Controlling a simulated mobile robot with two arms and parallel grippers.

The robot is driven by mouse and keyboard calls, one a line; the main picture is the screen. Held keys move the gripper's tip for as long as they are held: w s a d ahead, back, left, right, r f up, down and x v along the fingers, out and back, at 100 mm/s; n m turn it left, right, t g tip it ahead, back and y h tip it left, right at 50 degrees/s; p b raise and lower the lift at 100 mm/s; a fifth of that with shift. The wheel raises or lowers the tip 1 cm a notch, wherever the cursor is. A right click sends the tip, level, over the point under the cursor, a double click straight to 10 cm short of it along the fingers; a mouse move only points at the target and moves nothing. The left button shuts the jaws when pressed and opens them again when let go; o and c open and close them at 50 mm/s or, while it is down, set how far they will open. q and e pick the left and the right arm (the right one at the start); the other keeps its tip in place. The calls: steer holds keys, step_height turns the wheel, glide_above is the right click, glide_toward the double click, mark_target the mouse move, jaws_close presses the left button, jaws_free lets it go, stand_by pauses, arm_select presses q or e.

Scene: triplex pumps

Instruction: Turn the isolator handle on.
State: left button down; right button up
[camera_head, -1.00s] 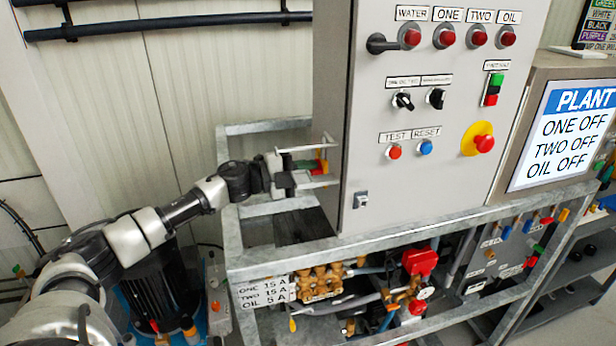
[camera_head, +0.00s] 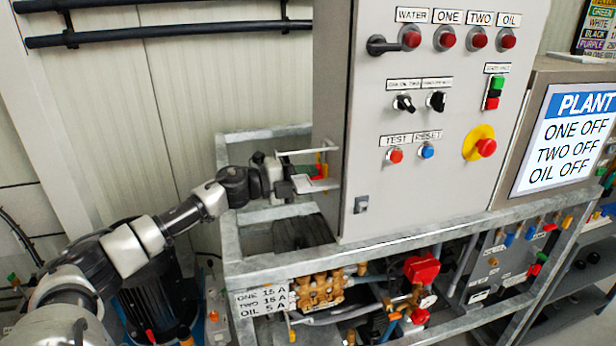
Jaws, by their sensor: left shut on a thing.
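The isolator handle (camera_head: 321,170) is a small red piece with yellow beside it on the left side wall of the grey control cabinet (camera_head: 345,130). My left gripper (camera_head: 325,168) reaches it from the left, with one finger above and one below it. It is shut on the handle. The fingers and the steep angle hide part of the handle, so its exact position is hard to tell. My right gripper is not in view.
The cabinet front carries red lamps, switches and a red emergency button (camera_head: 485,147) on yellow. A galvanised frame (camera_head: 400,240) runs under the cabinet, close below my left arm. A plant display (camera_head: 570,138) reads ONE OFF, TWO OFF, OIL OFF.

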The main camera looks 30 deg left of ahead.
arm_select(q)
steer(key=c, duration=1.1)
jaws_free()
steer(key=b+v, duration=0.6)
steer(key=v, duration=0.5)
